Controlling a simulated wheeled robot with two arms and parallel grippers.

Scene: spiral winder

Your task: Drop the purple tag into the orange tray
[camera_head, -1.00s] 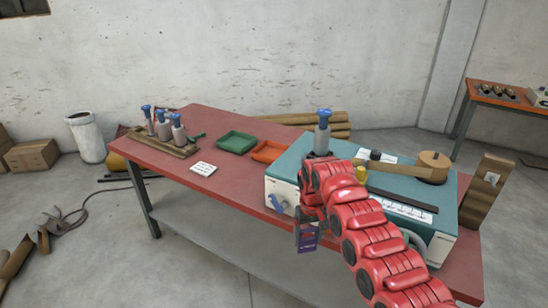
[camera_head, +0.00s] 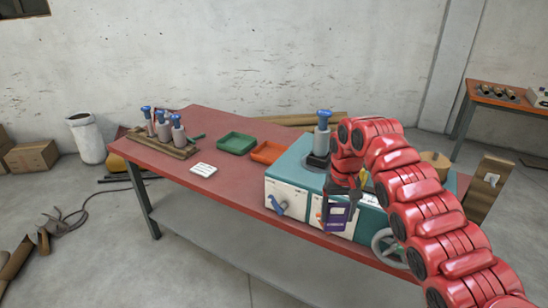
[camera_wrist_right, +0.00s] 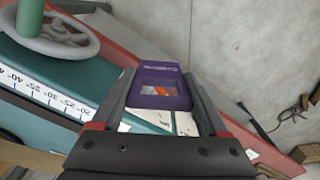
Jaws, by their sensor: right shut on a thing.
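The purple tag (camera_head: 339,215) is a small flat piece with a pale window, hanging in front of the teal machine. My right gripper (camera_head: 342,198) is shut on it. In the right wrist view the purple tag (camera_wrist_right: 160,88) sits between the two dark fingers, with an orange spot showing in its window. The orange tray (camera_head: 268,152) lies on the red table, to the left of the machine and left of and behind my right gripper. It looks empty. My left gripper is not in view.
A green tray (camera_head: 236,143) stands just left of the orange one. The teal machine (camera_head: 290,170) carries a grey blue-topped cylinder (camera_head: 323,135) and a handwheel (camera_head: 390,247). A white card (camera_head: 203,169) and a wooden rack of cylinders (camera_head: 165,146) are further left.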

